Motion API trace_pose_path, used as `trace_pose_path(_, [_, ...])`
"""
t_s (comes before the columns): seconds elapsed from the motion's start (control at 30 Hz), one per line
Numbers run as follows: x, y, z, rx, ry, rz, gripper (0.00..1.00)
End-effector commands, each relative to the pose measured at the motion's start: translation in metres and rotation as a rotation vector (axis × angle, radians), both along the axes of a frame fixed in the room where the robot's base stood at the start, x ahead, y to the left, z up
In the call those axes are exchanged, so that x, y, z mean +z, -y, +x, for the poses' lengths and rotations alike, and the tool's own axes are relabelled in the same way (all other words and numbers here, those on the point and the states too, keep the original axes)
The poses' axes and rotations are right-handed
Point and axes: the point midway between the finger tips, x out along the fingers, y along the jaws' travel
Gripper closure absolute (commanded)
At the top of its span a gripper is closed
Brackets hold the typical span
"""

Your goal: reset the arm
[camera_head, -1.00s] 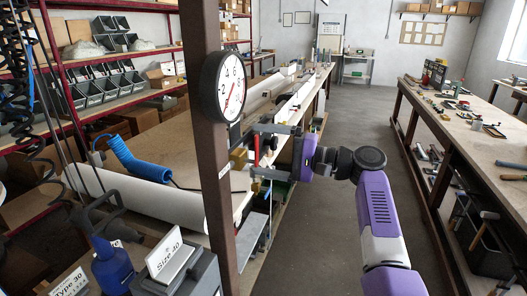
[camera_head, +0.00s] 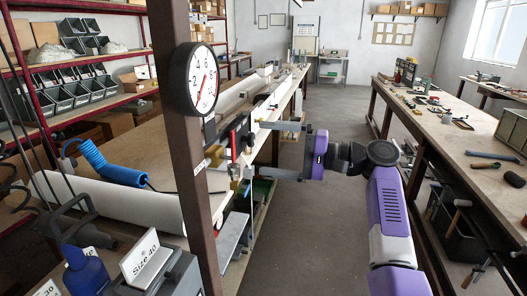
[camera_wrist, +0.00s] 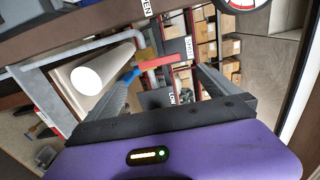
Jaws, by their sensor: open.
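My gripper (camera_head: 262,149) is open, with its two fingers pointing left toward the workbench. Nothing is seen held between them. My purple and white arm reaches in from the lower right. A red handle (camera_head: 233,143) stands upright just left of the fingertips, apart from them, near the bench's front edge. In the wrist view the two fingers (camera_wrist: 166,85) are spread wide, and the red handle (camera_wrist: 160,62) shows as a bar beyond and between them. A sign reading "LOW" shows between the fingers too.
A brown post with a round gauge (camera_head: 202,79) stands left of my gripper. A white tube (camera_head: 120,205) and blue coiled hose (camera_head: 112,165) lie on the left bench. A tool-covered bench (camera_head: 455,135) stands right. The aisle floor (camera_head: 310,230) between is clear.

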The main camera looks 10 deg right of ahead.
Motion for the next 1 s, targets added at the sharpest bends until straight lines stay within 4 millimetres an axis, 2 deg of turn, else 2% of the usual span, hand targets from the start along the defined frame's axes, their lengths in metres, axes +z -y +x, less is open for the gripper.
trace_pose_path(0.27, [0.001, 0.001, 0.002, -0.008, 0.013, 0.0, 0.0])
trace_pose_path(0.37, [0.003, 0.006, 0.014, -0.063, 0.035, -0.002, 0.0])
trace_pose_path(0.5, [0.021, 0.025, 0.042, -0.224, 0.131, -0.049, 0.0])
trace_pose_path(0.57, [0.02, 0.037, 0.052, -0.308, 0.172, -0.082, 0.0])
trace_pose_path(0.7, [-0.008, 0.067, 0.065, -0.499, 0.247, -0.178, 0.0])
trace_pose_path(0.8, [-0.035, 0.086, 0.065, -0.61, 0.286, -0.25, 0.0])
trace_pose_path(0.93, [-0.076, 0.112, 0.053, -0.747, 0.339, -0.359, 0.0])
trace_pose_path(1.0, [-0.102, 0.125, 0.04, -0.818, 0.369, -0.428, 0.0])
